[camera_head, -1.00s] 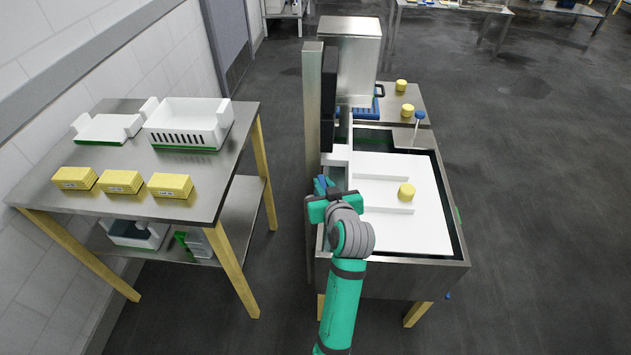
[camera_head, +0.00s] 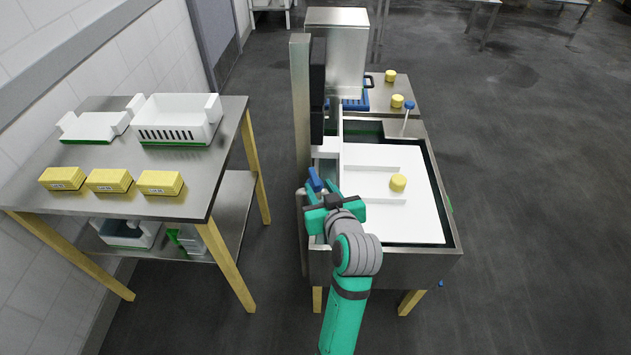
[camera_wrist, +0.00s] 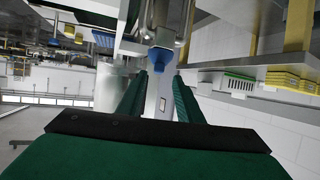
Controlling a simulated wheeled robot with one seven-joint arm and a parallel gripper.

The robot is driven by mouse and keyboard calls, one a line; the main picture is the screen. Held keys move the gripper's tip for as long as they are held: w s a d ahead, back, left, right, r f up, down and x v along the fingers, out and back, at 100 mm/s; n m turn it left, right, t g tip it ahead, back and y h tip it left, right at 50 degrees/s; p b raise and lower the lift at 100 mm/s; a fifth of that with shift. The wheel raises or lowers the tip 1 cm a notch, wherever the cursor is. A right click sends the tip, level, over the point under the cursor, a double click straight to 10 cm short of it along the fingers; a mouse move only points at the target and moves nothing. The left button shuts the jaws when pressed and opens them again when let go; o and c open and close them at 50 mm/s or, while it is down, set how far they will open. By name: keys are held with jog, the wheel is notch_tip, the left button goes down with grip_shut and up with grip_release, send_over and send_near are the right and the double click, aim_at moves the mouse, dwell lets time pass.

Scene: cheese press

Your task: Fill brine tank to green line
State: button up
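The brine tank (camera_head: 452,238) is a steel basin with dark inner walls, in the head view's middle right. A white surface (camera_head: 415,217) with a small yellow cheese (camera_head: 398,183) fills most of its opening. A small green mark (camera_head: 448,204) shows at its right side; I cannot tell if it is the green line, nor the liquid level. A blue handle (camera_head: 315,180) is at the tank's left edge. My gripper (camera_head: 318,205) is just in front of it. In the wrist view the blue handle (camera_wrist: 160,61) lies beyond the gap between the parted, empty fingers (camera_wrist: 158,92).
A steel post (camera_head: 301,105) stands at the tank's back left, beside a steel box (camera_head: 338,45). A blue-topped rod (camera_head: 409,106) rises at the back right. A steel table (camera_head: 85,208) on the left holds yellow blocks (camera_head: 110,180) and white trays (camera_head: 178,118).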

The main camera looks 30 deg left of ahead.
aim_at(316, 180)
jog(key=v, duration=0.3)
jog(key=shift+s+d+r, duration=0.15)
dwell(0.9)
jog(key=x, duration=1.1)
jog(key=shift+d, duration=0.2)
grip_shut()
